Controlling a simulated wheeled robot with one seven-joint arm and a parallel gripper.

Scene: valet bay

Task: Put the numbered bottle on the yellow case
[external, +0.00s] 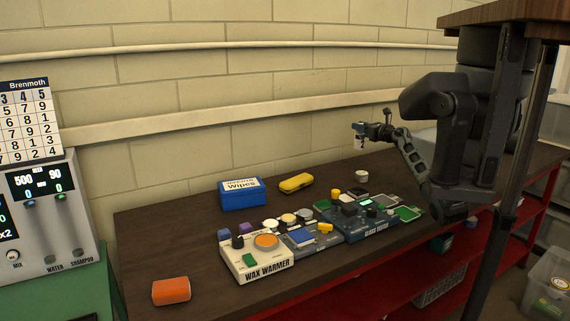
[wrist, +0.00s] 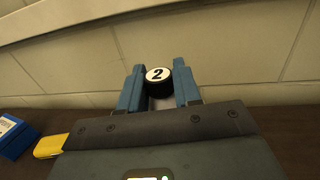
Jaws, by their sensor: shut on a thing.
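The numbered bottle (wrist: 158,75) is in my gripper (wrist: 159,88); its dark cap has a white disc with a "2" and faces the wrist camera. In the external view the bottle (external: 359,143) shows small and pale below my gripper (external: 359,130), upright and held in the air above the far part of the bench. My gripper is shut on it. The yellow case (external: 296,183) lies on the bench near the wall, to the left of and lower than my gripper. Part of it also shows at the left edge of the wrist view (wrist: 50,146).
A blue wipes box (external: 241,192) stands left of the yellow case. A wax warmer (external: 257,259) and a glass device (external: 358,222) with small items around them fill the bench front. An orange block (external: 171,291) lies at the left.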

